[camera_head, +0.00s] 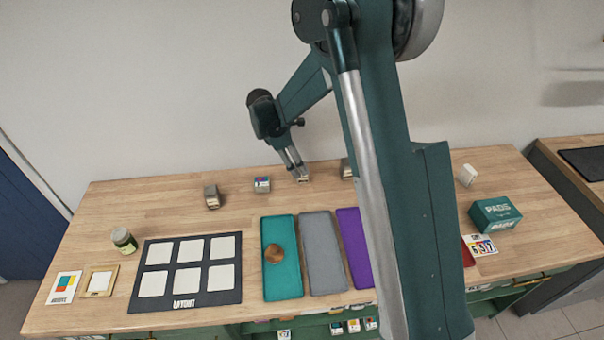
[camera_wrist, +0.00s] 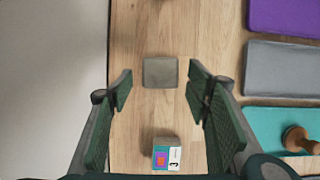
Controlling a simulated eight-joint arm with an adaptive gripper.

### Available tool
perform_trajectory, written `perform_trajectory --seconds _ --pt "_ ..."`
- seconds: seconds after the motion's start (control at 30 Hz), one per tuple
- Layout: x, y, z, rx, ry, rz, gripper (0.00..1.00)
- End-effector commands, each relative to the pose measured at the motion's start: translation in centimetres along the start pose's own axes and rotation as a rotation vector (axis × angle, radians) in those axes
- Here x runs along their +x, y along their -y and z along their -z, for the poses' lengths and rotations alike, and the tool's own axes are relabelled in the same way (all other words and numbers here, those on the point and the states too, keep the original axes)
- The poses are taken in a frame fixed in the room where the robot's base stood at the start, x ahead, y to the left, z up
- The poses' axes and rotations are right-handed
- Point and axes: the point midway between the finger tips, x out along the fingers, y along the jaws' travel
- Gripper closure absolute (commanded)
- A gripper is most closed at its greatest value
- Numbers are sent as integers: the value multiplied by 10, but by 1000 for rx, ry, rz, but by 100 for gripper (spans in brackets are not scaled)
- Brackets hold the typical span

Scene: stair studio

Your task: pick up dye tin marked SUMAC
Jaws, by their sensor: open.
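No SUMAC marking can be read on any tin. Several small grey block-like tins stand in a row along the back of the table. One plain grey tin (camera_wrist: 160,72) lies between and just ahead of my open fingertips in the wrist view; in the head view this tin (camera_head: 303,179) is partly hidden under my gripper (camera_head: 298,171). My gripper (camera_wrist: 159,86) is open and empty. A tin with a coloured label and a 3 (camera_wrist: 166,155) is nearer the wrist view's bottom; it also shows in the head view (camera_head: 262,184). Other tins (camera_head: 211,197) (camera_head: 346,168) stand left and right.
Teal (camera_head: 283,285), grey (camera_head: 322,254) and purple (camera_head: 354,248) trays lie in front; a round wooden knob (camera_head: 274,253) sits on the teal one. A dark LAYOUT board (camera_head: 220,298), a jar (camera_head: 124,240) and a green PADS box (camera_head: 495,216) stand around.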

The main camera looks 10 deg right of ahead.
Motion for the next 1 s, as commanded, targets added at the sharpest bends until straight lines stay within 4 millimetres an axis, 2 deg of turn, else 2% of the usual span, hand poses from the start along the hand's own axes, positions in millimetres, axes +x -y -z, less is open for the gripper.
perform_trajectory --seconds 0.17,0.6,1.0 --pt "6 0 0 0 0 0 51" --pt "49 0 3 1 0 0 51" --pt "52 0 3 0 0 0 51"
